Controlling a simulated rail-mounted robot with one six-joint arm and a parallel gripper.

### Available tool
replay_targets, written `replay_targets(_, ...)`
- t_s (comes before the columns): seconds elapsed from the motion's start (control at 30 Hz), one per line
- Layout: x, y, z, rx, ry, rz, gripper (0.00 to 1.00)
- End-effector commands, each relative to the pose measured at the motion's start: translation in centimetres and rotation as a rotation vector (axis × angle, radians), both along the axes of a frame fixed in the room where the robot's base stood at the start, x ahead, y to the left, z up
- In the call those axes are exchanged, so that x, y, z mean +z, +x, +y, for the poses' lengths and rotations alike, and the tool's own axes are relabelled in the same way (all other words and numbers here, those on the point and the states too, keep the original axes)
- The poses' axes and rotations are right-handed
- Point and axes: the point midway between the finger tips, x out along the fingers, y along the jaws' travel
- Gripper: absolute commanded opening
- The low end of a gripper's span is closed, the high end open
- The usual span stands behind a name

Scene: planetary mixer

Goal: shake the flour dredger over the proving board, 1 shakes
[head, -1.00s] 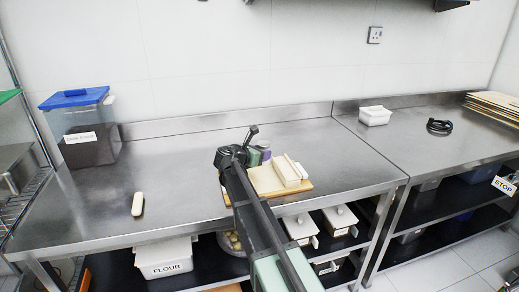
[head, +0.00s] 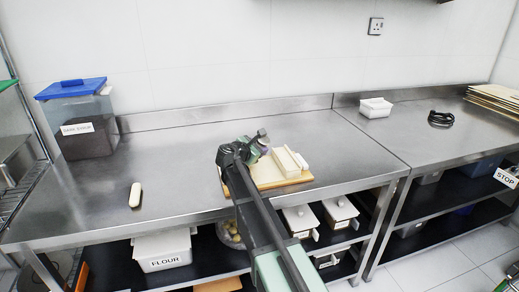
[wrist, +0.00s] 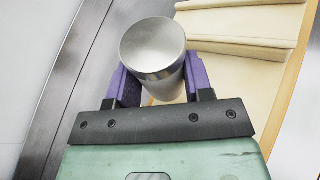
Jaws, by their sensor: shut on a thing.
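The flour dredger (wrist: 155,48) is a plain metal cylinder in the wrist view. My gripper (wrist: 158,85) is shut on it, with a purple finger on each side. The proving board (wrist: 285,105) is wooden-edged with a cream, ridged covering, and lies beyond and to the right of the dredger in that view. In the head view the proving board (head: 293,181) lies near the front edge of the steel bench. My gripper (head: 263,146) is over the board's back left part there, and my arm hides the dredger and part of the board.
A blue-lidded bin (head: 85,125) stands at the bench's left end. A white oblong item (head: 135,195) lies front left. A white tub (head: 375,108) and a black coiled item (head: 440,118) are on the right bench. The bench between bin and board is mostly clear.

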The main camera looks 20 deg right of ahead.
Motion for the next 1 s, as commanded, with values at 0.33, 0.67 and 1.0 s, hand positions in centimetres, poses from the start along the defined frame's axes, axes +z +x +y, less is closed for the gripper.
replay_targets(0.33, -0.3, 0.6, 0.3, 0.033, 0.088, -0.236, 0.00)
replay_targets(0.67, -1.3, 0.7, 0.5, 0.076, 0.109, -0.376, 0.00)
replay_targets(1.0, -0.7, 1.0, 0.7, 0.110, 0.129, -0.486, 0.00)
